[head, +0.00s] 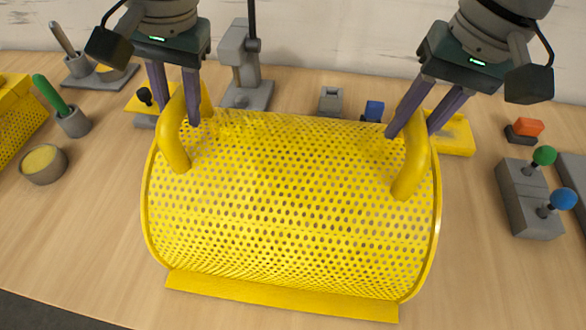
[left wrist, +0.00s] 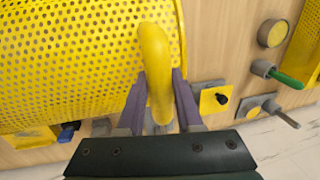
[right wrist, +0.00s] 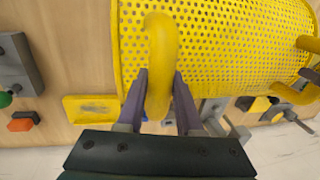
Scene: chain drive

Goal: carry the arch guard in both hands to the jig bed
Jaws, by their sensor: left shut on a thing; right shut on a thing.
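The arch guard (head: 290,200) is a yellow perforated half-cylinder with a thick handle at each end and a flat flange along its front edge. It fills the middle of the head view. My left gripper (head: 178,108) is shut on its left handle (left wrist: 155,65). My right gripper (head: 410,130) is shut on its right handle (right wrist: 160,60). Both wrist views show the fingers on either side of a handle. The guard hides the bench beneath it, so I cannot tell its height above the bench. I cannot make out the jig bed for certain.
A grey press-like stand (head: 243,70) is behind the guard, with a small blue block (head: 374,110). A joystick box (head: 530,200) and orange block (head: 528,128) are at right. At left are a yellow-filled cup (head: 44,163), a green-handled tool (head: 50,93) and another yellow perforated piece (head: 15,115).

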